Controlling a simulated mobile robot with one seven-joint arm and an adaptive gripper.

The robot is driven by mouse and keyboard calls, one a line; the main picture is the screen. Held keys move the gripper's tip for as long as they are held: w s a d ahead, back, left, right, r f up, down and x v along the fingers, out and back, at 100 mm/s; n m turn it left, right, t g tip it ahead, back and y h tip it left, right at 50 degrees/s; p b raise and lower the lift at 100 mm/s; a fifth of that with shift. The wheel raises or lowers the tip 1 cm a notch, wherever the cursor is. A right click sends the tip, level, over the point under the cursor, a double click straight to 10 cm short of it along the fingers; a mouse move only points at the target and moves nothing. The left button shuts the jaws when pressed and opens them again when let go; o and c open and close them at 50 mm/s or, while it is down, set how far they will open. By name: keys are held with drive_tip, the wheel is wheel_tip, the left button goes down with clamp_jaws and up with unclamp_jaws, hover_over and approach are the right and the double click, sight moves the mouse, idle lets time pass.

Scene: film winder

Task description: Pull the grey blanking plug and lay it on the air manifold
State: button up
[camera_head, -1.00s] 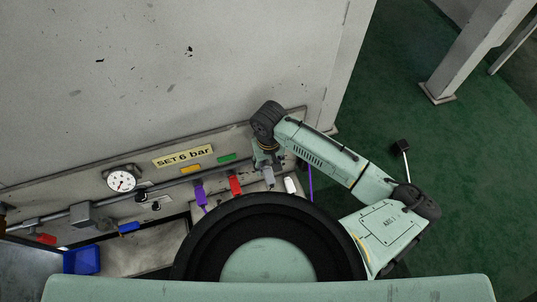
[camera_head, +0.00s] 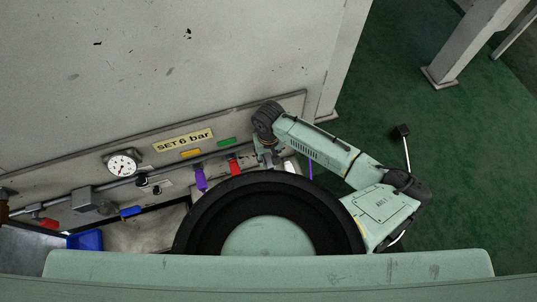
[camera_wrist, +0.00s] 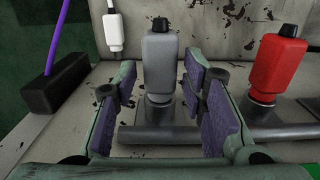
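The grey blanking plug (camera_wrist: 160,62) has a black top and stands upright on a short grey stub in the wrist view. The stub rises from the grey pipe-like bar of the air manifold (camera_wrist: 165,138). My gripper (camera_wrist: 160,88) is open, its purple-padded fingers on the left and right of the plug, with a visible gap on each side. In the head view my gripper (camera_head: 267,157) is at the right end of the panel and largely hides the plug.
A red plug (camera_wrist: 279,66) stands close on the right. A black block (camera_wrist: 58,84) with a purple hose and a white connector (camera_wrist: 114,32) are on the left. A gauge (camera_head: 123,164), a purple connector (camera_head: 200,178) and a blue bin (camera_head: 86,240) lie leftward along the panel.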

clamp_jaws()
idle(0.7)
